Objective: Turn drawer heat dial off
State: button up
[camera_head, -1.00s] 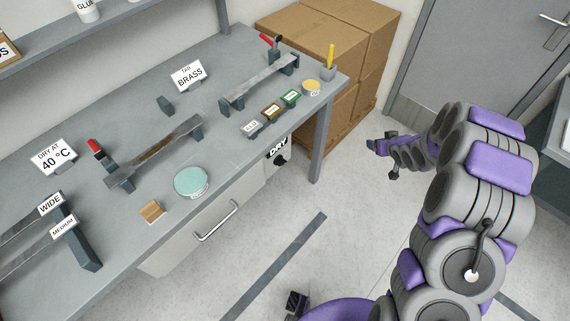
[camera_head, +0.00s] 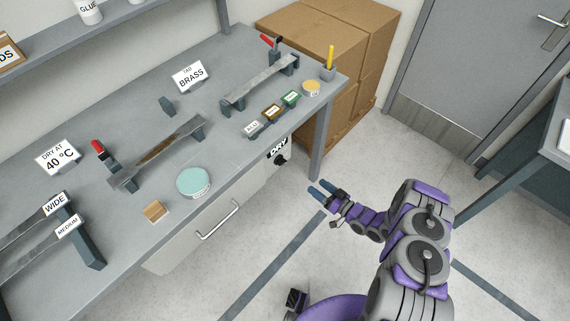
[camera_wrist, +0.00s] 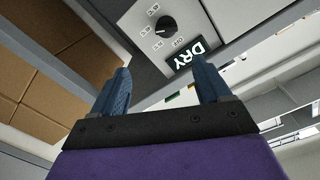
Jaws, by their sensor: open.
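The black heat dial (camera_head: 281,160) sits on the front panel under the bench, right of the drawer (camera_head: 206,232) and just below a black DRY label (camera_head: 278,146). In the wrist view the dial (camera_wrist: 166,26) shows up close on a light panel with small markings around it, and the DRY label (camera_wrist: 187,57) is beside it. The wrist view is turned, so the label reads tilted. My gripper (camera_head: 317,191) is open and empty, in the air in front of the panel, apart from the dial. In the wrist view its two blue fingers (camera_wrist: 160,84) are spread, with the dial beyond them.
The bench (camera_head: 130,120) carries metal strips on stands, a teal round container (camera_head: 193,182), a wooden block (camera_head: 155,211) and label signs. The bench leg (camera_head: 319,150) stands right of the dial. Cardboard boxes (camera_head: 340,50) are stacked behind it. The floor in front is clear.

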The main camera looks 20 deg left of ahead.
jog(key=b, duration=0.4)
send_near(281, 161)
jog(key=f+x, duration=0.1)
jog(key=x, duration=0.7)
jog(key=shift+w, duration=0.25)
jog(key=shift+f, duration=0.15)
jog(key=shift+c, duration=0.2)
jog(key=c, duration=1)
